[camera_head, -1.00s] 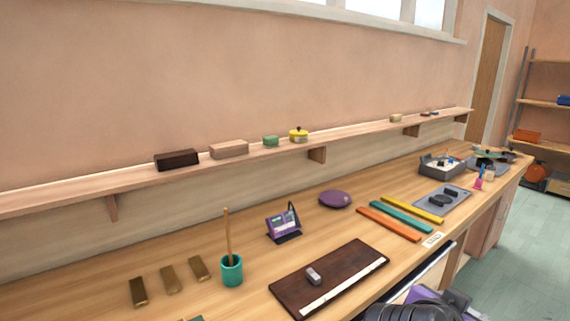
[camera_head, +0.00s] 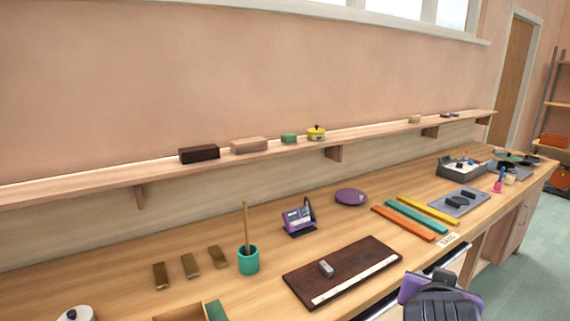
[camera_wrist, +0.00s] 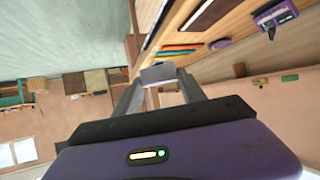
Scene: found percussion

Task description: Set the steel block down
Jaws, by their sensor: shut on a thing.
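The steel block (camera_wrist: 158,73) is a light grey piece held between the fingertips of my gripper (camera_wrist: 158,82) in the wrist view. The fingers close on it from both sides, and it appears clear of the bench. In the head view, my purple and black arm shows at the bottom right, past the bench's front edge; the fingertips and held block cannot be made out there. A small grey block (camera_head: 326,268) lies on a dark brown board (camera_head: 372,255) with a pale strip along its front.
The wooden bench holds several brass bars (camera_head: 190,266), a teal cup (camera_head: 248,262) with a stick, a purple device (camera_head: 298,220), a purple disc (camera_head: 350,197), coloured bars (camera_head: 416,216) and a grey plate (camera_head: 473,196). Bare wood lies between cup and board.

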